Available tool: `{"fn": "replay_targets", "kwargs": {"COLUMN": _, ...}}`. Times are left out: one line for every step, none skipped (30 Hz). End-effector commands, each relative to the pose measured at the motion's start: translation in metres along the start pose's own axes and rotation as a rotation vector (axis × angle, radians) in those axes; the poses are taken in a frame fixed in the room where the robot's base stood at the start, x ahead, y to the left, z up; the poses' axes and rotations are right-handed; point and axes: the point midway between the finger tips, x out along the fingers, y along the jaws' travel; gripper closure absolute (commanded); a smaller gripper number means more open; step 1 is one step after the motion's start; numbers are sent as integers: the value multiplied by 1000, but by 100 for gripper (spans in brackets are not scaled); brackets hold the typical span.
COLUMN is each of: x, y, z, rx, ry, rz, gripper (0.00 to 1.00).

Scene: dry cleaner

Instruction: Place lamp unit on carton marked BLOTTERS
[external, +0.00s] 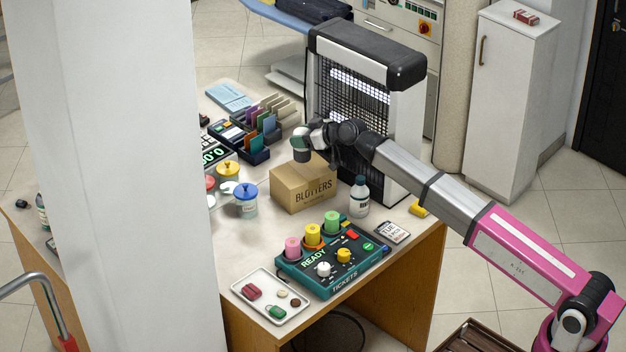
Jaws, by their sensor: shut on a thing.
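The carton marked BLOTTERS (306,192) is a closed brown box standing on the counter. My gripper (303,141) is over the carton's back part, as seen in the external view. It is shut on a small dark green, round piece with a pale upper part, which I take to be the lamp unit (301,155). The piece looks upright. Its lower end overlaps the carton's back top edge in the picture, and I cannot tell whether it touches. The fingers are small and partly hidden by the wrist.
A tall unit with a black grille and lit tubes (357,93) stands close behind my arm. A white bottle (359,196) is right of the carton, and a blue-lidded jar (246,201) is left. The READY console (333,262) is in front. A white pillar (120,180) hides the counter's left part.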

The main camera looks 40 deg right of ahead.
Motion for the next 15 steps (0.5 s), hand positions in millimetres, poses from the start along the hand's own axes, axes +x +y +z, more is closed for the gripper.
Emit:
{"fn": "replay_targets", "kwargs": {"x": 2, "y": 4, "z": 1, "rx": 0, "ry": 0, "rz": 0, "gripper": 70}}
{"fn": "replay_targets", "kwargs": {"x": 3, "y": 5, "z": 2, "rx": 0, "ry": 0, "rz": 0, "gripper": 70}}
{"fn": "replay_targets", "kwargs": {"x": 4, "y": 6, "z": 3, "rx": 0, "ry": 0, "rz": 0, "gripper": 70}}
{"fn": "replay_targets", "kwargs": {"x": 4, "y": 6, "z": 4, "rx": 0, "ry": 0, "rz": 0, "gripper": 70}}
{"fn": "replay_targets", "kwargs": {"x": 4, "y": 6, "z": 6, "rx": 0, "ry": 0, "rz": 0, "gripper": 70}}
{"fn": "replay_targets", "kwargs": {"x": 5, "y": 6, "z": 9, "rx": 0, "ry": 0, "rz": 0, "gripper": 70}}
{"fn": "replay_targets", "kwargs": {"x": 6, "y": 6, "z": 12, "rx": 0, "ry": 0, "rz": 0, "gripper": 70}}
{"fn": "replay_targets", "kwargs": {"x": 8, "y": 6, "z": 15, "rx": 0, "ry": 0, "rz": 0, "gripper": 70}}
{"fn": "replay_targets", "kwargs": {"x": 10, "y": 6, "z": 20, "rx": 0, "ry": 0, "rz": 0, "gripper": 70}}
{"fn": "replay_targets", "kwargs": {"x": 11, "y": 6, "z": 24, "rx": 0, "ry": 0, "rz": 0, "gripper": 70}}
{"fn": "replay_targets", "kwargs": {"x": 13, "y": 6, "z": 28, "rx": 1, "ry": -1, "rz": -1, "gripper": 70}}
{"fn": "replay_targets", "kwargs": {"x": 15, "y": 6, "z": 34, "rx": 1, "ry": -1, "rz": -1, "gripper": 70}}
{"fn": "replay_targets", "kwargs": {"x": 17, "y": 6, "z": 37, "rx": 1, "ry": -1, "rz": 0, "gripper": 70}}
{"fn": "replay_targets", "kwargs": {"x": 18, "y": 6, "z": 39, "rx": 1, "ry": 0, "rz": 0, "gripper": 70}}
{"fn": "replay_targets", "kwargs": {"x": 18, "y": 6, "z": 40, "rx": 0, "ry": 1, "rz": 0, "gripper": 70}}
